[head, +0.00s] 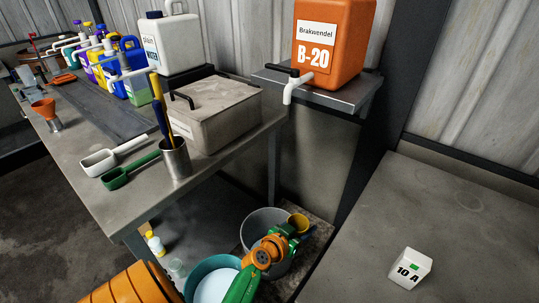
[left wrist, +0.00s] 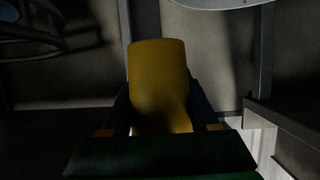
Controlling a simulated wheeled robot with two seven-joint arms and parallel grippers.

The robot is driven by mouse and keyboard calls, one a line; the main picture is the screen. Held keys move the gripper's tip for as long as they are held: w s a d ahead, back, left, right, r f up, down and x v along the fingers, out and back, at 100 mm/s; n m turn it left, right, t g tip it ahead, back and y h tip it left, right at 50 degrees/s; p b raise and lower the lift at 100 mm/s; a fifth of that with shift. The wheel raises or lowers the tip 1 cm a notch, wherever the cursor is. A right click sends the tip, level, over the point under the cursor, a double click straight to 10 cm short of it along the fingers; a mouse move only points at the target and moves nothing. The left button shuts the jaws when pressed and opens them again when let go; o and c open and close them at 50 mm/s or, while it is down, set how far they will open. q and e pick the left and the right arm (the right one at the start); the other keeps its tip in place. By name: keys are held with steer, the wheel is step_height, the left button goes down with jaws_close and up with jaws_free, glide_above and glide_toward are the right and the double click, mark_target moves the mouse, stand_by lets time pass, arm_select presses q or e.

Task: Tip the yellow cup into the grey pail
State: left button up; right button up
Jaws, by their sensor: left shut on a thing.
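The yellow cup (head: 299,221) is between the fingers of my left gripper (head: 289,230), which is shut on it. In the left wrist view the cup (left wrist: 158,85) stands out between the two dark fingers. In the head view the cup and gripper overlap the right part of the grey pail (head: 253,229), which sits low beside the bench. The pail's inside is partly hidden by my left arm. I cannot tell the cup's exact tilt, its contents, or its height above the rim. My right gripper is not in view.
A teal bucket (head: 197,272) with pale contents stands left of the pail. The bench (head: 85,203) is above left, with a metal holder (head: 176,160) and a grey lidded box (head: 208,115). A table (head: 450,230) with a white block (head: 410,268) is at right.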

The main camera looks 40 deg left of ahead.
arm_select(q)
steer(key=d+f, duration=0.1)
steer(key=f, duration=0.2)
steer(key=w+d+f, duration=0.1)
steer(key=shift+d+f+b, duration=0.3)
steer(key=shift+d+f, duration=0.05)
steer(key=shift+f, duration=0.05)
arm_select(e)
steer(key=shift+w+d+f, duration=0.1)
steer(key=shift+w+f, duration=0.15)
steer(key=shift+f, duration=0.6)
arm_select(q)
steer(key=shift+n, duration=0.3)
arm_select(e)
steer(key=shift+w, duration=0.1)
